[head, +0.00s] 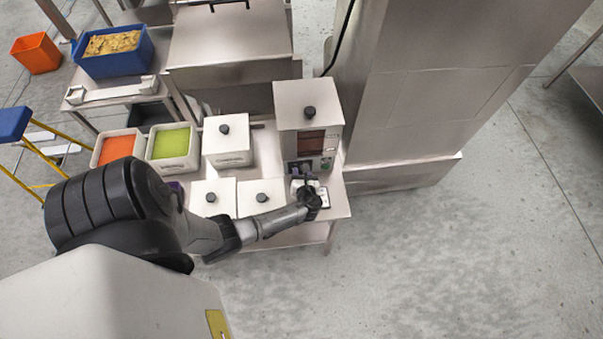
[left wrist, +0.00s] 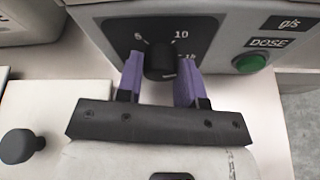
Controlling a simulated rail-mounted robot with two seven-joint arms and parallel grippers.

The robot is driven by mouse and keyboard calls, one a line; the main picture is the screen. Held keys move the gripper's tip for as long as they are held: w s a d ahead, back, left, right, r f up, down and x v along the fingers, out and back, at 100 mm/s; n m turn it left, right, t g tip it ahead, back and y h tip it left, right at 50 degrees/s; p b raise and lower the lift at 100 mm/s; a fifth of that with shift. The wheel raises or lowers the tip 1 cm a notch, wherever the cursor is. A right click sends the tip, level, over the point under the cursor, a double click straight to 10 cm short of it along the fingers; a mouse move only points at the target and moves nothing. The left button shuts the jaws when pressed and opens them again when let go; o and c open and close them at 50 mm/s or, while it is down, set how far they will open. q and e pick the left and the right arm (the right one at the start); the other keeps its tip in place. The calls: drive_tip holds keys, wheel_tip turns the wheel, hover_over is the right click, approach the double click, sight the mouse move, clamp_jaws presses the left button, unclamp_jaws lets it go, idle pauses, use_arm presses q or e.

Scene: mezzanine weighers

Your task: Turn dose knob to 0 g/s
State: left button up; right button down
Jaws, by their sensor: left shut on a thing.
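The dose knob (left wrist: 160,56) is a black knob on a dark dial plate of the grey dosing machine (head: 308,100). In the left wrist view, the numbers 10 and 15 or 18 show to its right, with another mark at upper left. A pale mark shows low on the knob; the rest of the scale is hidden. My left gripper (left wrist: 160,80) has its purple fingers on either side of the knob, shut on it. In the head view my left gripper (head: 304,184) is at the machine's lower front and hides the knob. My right gripper is not in view.
A green button (left wrist: 252,62) labelled DOSE is right of the dial. White lidded bins (head: 228,145) with black knobs stand left of the machine. Open bins hold orange (head: 117,148) and green (head: 171,142) material. A large metal column (head: 400,90) stands close on the right.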

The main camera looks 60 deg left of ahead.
use_arm(q)
drive_tip(key=o, duration=0.9)
drive_tip(key=shift+d, duration=0.1)
drive_tip(key=v, duration=1.3)
drive_tip(key=shift+s+d+r+p, duration=0.15)
drive_tip(key=shift+d+p, duration=0.2)
drive_tip(key=shift+p, duration=0.05)
